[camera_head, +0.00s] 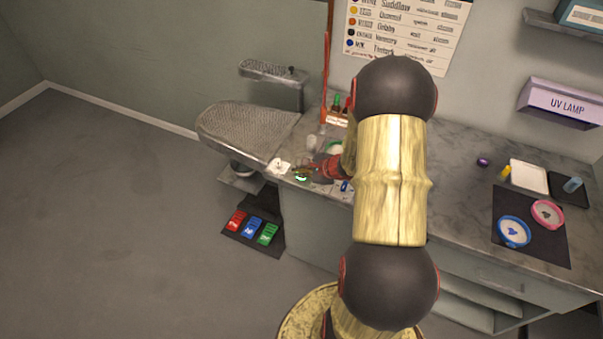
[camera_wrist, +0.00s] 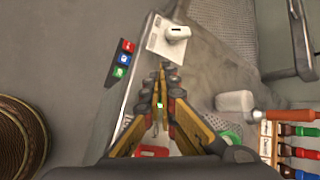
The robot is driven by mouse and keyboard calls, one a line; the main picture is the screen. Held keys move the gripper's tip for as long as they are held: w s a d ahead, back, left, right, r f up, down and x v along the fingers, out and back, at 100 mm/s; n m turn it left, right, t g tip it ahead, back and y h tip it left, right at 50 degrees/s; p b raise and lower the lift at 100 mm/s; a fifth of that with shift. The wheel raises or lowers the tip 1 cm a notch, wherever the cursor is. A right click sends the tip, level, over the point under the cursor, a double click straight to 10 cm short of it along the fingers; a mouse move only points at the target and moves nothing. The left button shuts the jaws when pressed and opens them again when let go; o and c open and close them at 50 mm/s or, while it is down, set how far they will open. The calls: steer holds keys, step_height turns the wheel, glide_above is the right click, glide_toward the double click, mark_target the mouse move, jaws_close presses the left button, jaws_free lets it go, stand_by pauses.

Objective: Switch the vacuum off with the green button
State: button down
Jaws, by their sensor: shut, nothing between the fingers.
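My gripper (camera_head: 307,171) is low over the counter's left end, partly hidden behind my arm. In the wrist view my gripper (camera_wrist: 163,72) has its fingers together, with nothing held. A small bright green spot (camera_head: 302,179) shows just below the fingers in the head view. In the wrist view a green spot (camera_wrist: 160,105) shows between the finger links; I cannot tell whether the fingertips touch it. A green pedal-like block (camera_head: 267,234) sits on the floor beside a blue one (camera_head: 251,228) and a red one (camera_head: 236,221). The grey perforated board (camera_head: 245,135) is left of my gripper.
A white plate with a knob (camera_head: 279,166) lies just left of my gripper. A white cup (camera_wrist: 234,101), an orange-handled tool (camera_wrist: 285,115) and several coloured bottles (camera_wrist: 305,153) stand close by. At right, dishes (camera_head: 514,232) lie on a dark mat (camera_head: 508,256).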

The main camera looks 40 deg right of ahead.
steer(key=shift+f, duration=0.15)
steer(key=shift+f+b, duration=0.3)
steer(key=shift+b, duration=0.45)
steer(key=shift+s+a, duration=0.1)
steer(key=shift+r, duration=0.4)
steer(key=shift+r+p, duration=1.8)
steer(key=shift+r, duration=1.2)
